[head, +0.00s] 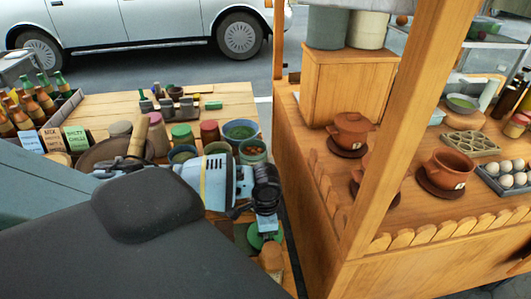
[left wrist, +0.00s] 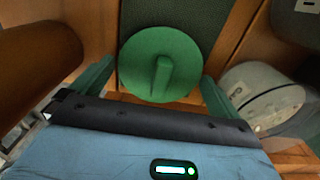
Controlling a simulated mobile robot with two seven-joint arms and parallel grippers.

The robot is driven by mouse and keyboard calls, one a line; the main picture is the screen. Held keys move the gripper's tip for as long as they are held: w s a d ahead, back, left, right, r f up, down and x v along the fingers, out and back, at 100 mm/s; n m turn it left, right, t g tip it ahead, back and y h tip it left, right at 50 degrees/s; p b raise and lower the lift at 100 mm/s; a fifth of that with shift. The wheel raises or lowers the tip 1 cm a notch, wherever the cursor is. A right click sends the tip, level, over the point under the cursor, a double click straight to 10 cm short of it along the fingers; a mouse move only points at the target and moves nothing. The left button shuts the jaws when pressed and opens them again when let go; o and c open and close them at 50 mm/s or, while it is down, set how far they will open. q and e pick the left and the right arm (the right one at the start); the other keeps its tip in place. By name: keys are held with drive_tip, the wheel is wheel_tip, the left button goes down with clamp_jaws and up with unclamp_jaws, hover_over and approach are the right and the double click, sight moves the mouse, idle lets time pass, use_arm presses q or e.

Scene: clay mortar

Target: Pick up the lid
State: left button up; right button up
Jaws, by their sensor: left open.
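A round green lid (left wrist: 137,62) with a raised bar handle lies below my left gripper (left wrist: 157,72) in the left wrist view. The two green fingers are open, one on either side of the lid, with the bar handle between them. I cannot tell how far the fingertips are above the lid. In the head view my left arm reaches down past the table's right end, and a green disc (head: 255,238), apparently the lid, shows partly behind the gripper. My right gripper is not in view.
A brown cylinder (left wrist: 38,58) stands left of the gripper and a grey container (left wrist: 262,92) stands right. The wooden table (head: 105,105) holds a mortar (head: 95,152), jars and bottles. A wooden stall with a post (head: 400,120) and clay pots (head: 352,127) stands to the right.

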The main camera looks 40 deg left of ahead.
use_arm(q)
drive_tip(key=c, duration=0.7)
drive_tip(key=shift+o, duration=0.2)
wheel_tip(320, 180, up, 8)
drive_tip(key=shift+w+r+p, duration=0.1)
drive_tip(key=shift+r+p, duration=0.1)
drive_tip(key=shift+p, duration=0.2)
drive_tip(key=shift+r, duration=0.8)
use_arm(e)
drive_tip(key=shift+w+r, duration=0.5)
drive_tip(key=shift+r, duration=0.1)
use_arm(q)
wheel_tip(320, 180, up, 13)
drive_tip(key=d+p, duration=0.1)
drive_tip(key=p, duration=0.1)
drive_tip(key=s+d+f+n+b, duration=0.2)
drive_tip(key=d+f+n, duration=0.3)
drive_tip(key=d, duration=0.6)
drive_tip(key=n, duration=0.2)
drive_tip(key=shift+n, duration=0.4)
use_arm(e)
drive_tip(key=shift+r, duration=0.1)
